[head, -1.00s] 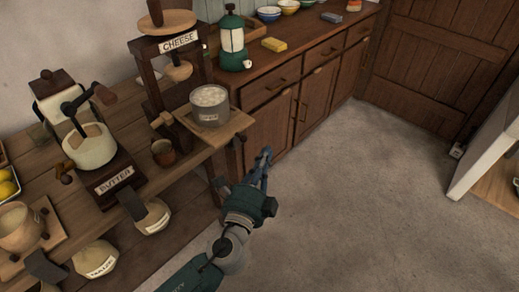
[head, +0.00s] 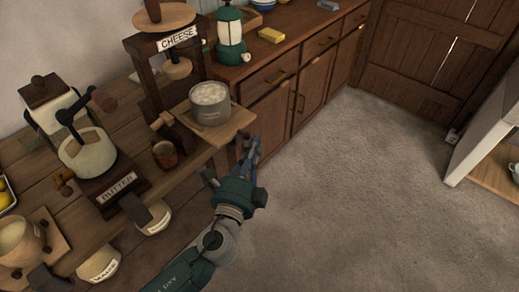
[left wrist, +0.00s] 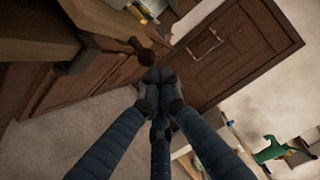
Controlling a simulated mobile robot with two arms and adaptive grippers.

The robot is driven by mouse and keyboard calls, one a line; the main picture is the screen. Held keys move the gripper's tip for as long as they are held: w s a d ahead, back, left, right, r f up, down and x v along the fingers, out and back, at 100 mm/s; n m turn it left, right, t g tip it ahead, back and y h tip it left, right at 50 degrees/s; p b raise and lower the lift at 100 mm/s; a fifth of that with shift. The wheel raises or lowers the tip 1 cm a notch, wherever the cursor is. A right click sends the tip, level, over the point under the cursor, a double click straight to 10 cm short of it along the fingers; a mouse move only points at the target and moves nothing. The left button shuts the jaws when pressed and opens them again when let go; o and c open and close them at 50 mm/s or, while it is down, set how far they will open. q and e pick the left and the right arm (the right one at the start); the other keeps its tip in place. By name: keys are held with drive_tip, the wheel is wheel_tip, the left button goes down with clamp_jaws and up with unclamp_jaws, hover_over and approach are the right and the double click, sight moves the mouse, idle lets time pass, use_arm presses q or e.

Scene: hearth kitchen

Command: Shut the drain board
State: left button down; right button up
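The drain board (head: 232,130) is a light wooden board that juts out from under the cheese press (head: 165,85). A grey pot of white curds (head: 209,103) stands on it. A dark round knob at its front end shows in the left wrist view (left wrist: 146,54); in the head view it is partly hidden. My left gripper (head: 253,149) is just below and in front of the board's end. In the left wrist view its fingers (left wrist: 157,78) are drawn together beside the knob, with nothing visible between them. I cannot tell whether they touch the knob. My right gripper is not in view.
A butter churn (head: 90,155) and a small reddish cup (head: 166,153) stand on the table left of the board. A green lantern (head: 231,38) and a yellow sponge (head: 271,35) are on the counter behind. Open floor (head: 350,190) lies to the right.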

sight(219, 122)
use_arm(q)
drive_tip(key=w+a, duration=0.2)
drive_tip(key=a, duration=0.1)
drive_tip(key=w+a, duration=0.3)
drive_tip(key=w+a+b, duration=0.1)
drive_tip(key=w+a, duration=0.1)
drive_tip(key=a, duration=0.2)
drive_tip(key=shift+w, duration=0.3)
drive_tip(key=shift+w+a, duration=0.1)
